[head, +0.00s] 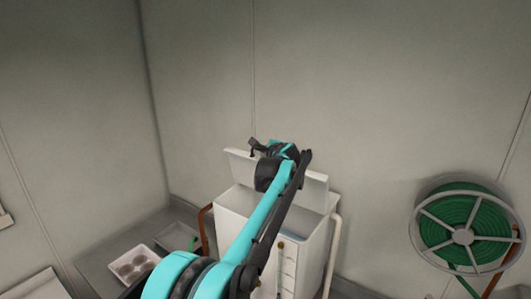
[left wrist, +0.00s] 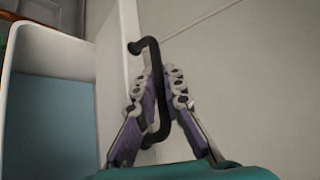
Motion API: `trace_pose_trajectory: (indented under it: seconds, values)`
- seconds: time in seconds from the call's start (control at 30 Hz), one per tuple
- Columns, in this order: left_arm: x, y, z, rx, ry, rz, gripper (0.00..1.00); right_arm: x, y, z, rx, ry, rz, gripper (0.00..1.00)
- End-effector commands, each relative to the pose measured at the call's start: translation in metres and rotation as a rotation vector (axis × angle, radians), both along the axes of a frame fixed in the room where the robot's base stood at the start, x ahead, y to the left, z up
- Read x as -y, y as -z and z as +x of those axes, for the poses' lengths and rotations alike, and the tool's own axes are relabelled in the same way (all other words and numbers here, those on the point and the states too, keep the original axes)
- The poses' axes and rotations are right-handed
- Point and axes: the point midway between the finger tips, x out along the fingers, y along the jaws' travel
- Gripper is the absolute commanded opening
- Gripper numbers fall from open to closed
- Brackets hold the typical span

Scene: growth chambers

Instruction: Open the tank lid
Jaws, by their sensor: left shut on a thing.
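The white tank (head: 236,214) stands against the back wall in the head view. Its white lid (head: 315,188) is raised and stands up at the tank's back edge. In the left wrist view the lid (left wrist: 122,75) is seen nearly edge-on, with a black bar handle (left wrist: 153,62) on its face. My left gripper (left wrist: 158,82) is shut around the handle. It also shows at the lid in the head view (head: 257,150), partly hidden by its own wrist. The open tank (left wrist: 50,110) shows a bluish inside at the left of the wrist view. My right gripper is out of view.
A green hose reel (head: 463,236) hangs on the wall at the right. A white tray with round items (head: 131,264) lies on the grey bench at the left. Brown and white pipes (head: 334,245) flank the tank.

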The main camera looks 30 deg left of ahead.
Motion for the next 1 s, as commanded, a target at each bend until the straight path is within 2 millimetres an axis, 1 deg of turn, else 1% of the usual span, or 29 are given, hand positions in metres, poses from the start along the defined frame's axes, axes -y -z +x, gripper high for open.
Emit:
trace_pose_trajectory:
  seconds: [0.2, 0.23, 0.3, 0.57, 0.67, 0.77, 1.0]
  values:
    - [0.0, 0.0, 0.0, 0.001, 0.001, 0.0, 0.0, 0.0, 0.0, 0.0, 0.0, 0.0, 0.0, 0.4]
    - [0.0, 0.0, 0.0, 0.001, 0.001, 0.0, 0.17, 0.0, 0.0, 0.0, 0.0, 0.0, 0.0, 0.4]
    - [0.0, 0.0, 0.0, 0.001, 0.001, 0.0, 0.31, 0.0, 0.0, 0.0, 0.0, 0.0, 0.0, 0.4]
    - [0.0, 0.0, 0.0, 0.0, 0.0, 0.0, 0.31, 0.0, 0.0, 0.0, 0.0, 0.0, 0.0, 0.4]
    - [0.004, -0.002, -0.003, 0.0, 0.001, 0.0, 0.31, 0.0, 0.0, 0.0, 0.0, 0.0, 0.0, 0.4]
    - [0.012, -0.006, -0.012, 0.0, 0.001, 0.0, 0.31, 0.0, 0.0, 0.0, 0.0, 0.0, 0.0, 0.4]
    - [0.047, -0.023, -0.047, 0.0, 0.003, 0.0, 0.31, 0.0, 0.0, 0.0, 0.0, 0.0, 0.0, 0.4]
